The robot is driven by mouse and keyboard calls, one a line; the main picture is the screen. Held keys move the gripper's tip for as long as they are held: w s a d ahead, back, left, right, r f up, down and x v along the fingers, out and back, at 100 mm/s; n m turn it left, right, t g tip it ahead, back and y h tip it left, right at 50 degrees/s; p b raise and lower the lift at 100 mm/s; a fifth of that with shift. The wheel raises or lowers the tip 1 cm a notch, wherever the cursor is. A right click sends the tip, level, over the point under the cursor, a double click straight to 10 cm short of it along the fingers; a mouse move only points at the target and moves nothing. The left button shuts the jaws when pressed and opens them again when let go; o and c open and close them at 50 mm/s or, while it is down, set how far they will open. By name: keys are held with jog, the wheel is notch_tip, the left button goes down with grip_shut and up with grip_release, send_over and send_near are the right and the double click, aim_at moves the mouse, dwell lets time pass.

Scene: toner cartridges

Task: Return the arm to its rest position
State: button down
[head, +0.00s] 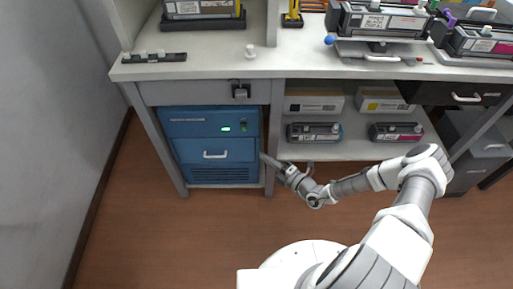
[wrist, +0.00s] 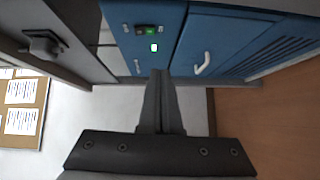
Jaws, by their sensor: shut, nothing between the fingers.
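My arm reaches from the lower right of the head view toward the blue machine under the bench. My gripper (head: 266,159) is at the right front edge of the blue machine (head: 207,182) in the head view. In the wrist view the fingers of my gripper (wrist: 159,75) are together, with nothing between them, and point at the blue machine (wrist: 185,45). I cannot tell from the frames whether the fingertips touch it. The machine's drawer with a white handle (head: 215,155) looks closed. A green light (head: 226,129) glows on its upper panel.
The bench top (head: 200,68) overhangs the blue machine. Toner cartridges (head: 314,132) and boxes (head: 313,101) sit on shelves to the right, near my arm. More cartridges (head: 378,20) stand on the bench. The brown floor (head: 150,220) in front is clear. A grey wall (head: 50,120) stands at left.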

jog(key=shift+s+d, duration=0.45)
dwell(0.3)
jog(key=s+r+n+g+h, duration=0.1)
jog(key=s+r+n+g, duration=0.25)
jog(key=r+n, duration=0.5)
jog(key=s+r+n+g, duration=0.2)
jog(key=r+n+g, duration=0.4)
jog(key=n, duration=0.4)
jog(key=s+r+n+g+h, duration=0.1)
jog(key=s+r+n+g, duration=0.25)
jog(key=r+n, duration=0.55)
jog(key=s+d+r+n+t+h, duration=0.3)
jog(key=s+d+r+n+h, duration=0.15)
jog(key=s+r+n, duration=0.55)
jog(key=s+d+r+n+t+h, duration=0.3)
jog(key=s+r+n+h, duration=0.4)
jog(key=r, duration=0.5)
notch_tip(320, 180, up, 17)
jog(key=w+n+y+p, duration=0.1)
jog(key=p, duration=1.6)
jog(key=shift+w, duration=0.2)
